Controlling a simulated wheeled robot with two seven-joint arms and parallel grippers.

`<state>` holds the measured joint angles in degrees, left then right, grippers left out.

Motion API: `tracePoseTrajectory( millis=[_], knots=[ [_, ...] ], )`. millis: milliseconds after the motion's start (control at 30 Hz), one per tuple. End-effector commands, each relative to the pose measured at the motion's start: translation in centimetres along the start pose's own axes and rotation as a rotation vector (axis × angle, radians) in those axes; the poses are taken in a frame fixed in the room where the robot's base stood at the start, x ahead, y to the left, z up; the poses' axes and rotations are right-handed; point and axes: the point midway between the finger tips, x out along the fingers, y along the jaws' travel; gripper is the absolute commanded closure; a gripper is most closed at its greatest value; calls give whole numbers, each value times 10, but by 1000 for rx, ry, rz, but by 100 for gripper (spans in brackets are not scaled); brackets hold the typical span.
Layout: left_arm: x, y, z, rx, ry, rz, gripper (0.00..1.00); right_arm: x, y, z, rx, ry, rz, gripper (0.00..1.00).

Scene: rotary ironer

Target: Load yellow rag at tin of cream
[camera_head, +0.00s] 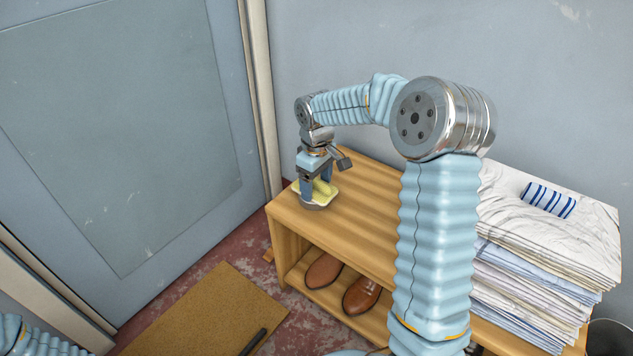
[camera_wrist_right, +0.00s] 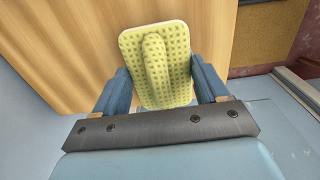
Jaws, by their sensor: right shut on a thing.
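The yellow rag (camera_head: 327,188) is between the fingers of my right gripper (camera_head: 318,190), at the left end of the wooden bench top. In the right wrist view the rag (camera_wrist_right: 157,35) is a dotted yellow cloth with a raised ridge along its middle. The right gripper (camera_wrist_right: 160,85) is shut on it, one blue finger on each side. A grey rounded edge, possibly the tin of cream (camera_head: 312,206), shows just under the rag. The rag hides most of it, and I cannot tell if they touch. My left gripper is out of view.
Brown shoes (camera_head: 361,296) stand on the shelf below the bench top (camera_head: 365,190). A stack of folded linen (camera_head: 545,245) with a striped roll (camera_head: 548,199) on top is at the right. A tan mat (camera_head: 205,315) lies on the floor by the door (camera_head: 120,130).

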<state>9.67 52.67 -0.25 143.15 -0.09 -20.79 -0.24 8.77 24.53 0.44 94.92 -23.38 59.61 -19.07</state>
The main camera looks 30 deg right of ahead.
Motion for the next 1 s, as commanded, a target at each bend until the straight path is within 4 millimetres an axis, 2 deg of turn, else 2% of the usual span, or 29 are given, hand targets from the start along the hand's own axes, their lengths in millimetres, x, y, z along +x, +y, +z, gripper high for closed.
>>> tracePoseTrajectory(
  millis=[167, 800, 1000],
  knots=[
    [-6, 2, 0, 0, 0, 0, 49, -6, 0, 0, 0, -2, -2, 51],
    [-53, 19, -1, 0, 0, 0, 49, -66, 0, 0, 0, 0, -1, 51],
    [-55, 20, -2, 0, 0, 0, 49, -70, 0, 0, 0, -1, -1, 51]
  ],
)
